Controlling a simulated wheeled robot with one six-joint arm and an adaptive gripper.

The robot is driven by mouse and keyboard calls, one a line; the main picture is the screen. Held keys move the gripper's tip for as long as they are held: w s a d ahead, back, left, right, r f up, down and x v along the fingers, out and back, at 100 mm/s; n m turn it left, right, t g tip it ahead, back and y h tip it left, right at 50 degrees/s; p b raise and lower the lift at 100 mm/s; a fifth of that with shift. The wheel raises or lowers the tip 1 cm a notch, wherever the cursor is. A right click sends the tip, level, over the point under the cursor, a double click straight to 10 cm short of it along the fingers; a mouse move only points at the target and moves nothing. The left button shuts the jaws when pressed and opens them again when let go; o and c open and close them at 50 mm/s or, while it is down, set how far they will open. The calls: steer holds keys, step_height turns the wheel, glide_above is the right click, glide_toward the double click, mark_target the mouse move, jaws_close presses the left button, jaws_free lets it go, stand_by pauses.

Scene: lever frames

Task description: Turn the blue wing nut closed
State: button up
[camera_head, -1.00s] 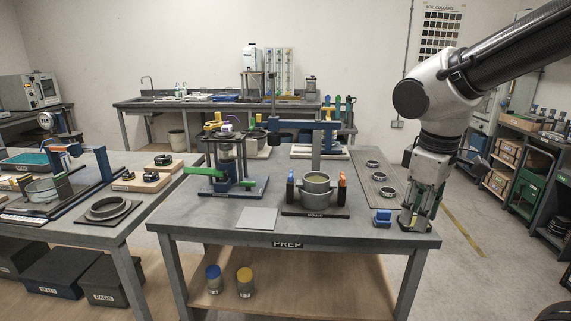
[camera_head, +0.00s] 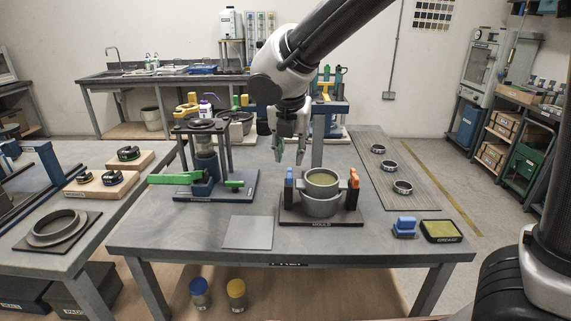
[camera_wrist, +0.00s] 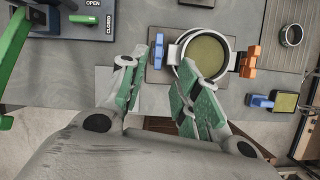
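The blue wing nut (camera_head: 289,176) stands upright at the left side of the grey mould (camera_head: 321,205) on the prep table. It also shows in the wrist view (camera_wrist: 158,51), just left of the mould's round rim. My gripper (camera_head: 290,155) is open and empty, with its green-padded fingers spread apart. In the head view it hangs above and behind the wing nut. In the wrist view (camera_wrist: 165,85) the blue nut lies beyond the gap between the fingertips, apart from both. An orange wing nut (camera_head: 354,179) stands at the mould's right side and shows in the wrist view (camera_wrist: 249,61).
A green-handled stand (camera_head: 215,185) is left of the mould, with OPEN and CLOSED labels (camera_wrist: 107,20) in the wrist view. A grey plate (camera_head: 248,232) lies in front. A blue block (camera_head: 405,226) and a grease tray (camera_head: 441,232) are at the right. A tall post (camera_head: 318,135) rises behind the mould.

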mark_target(289, 174)
steer(key=w+f, duration=0.1)
steer(key=f, duration=0.1)
steer(key=w+f+n, duration=0.1)
steer(key=f, duration=0.1)
steer(key=w+f+n, duration=0.1)
steer(key=f, duration=0.2)
stand_by(0.3)
jaws_close()
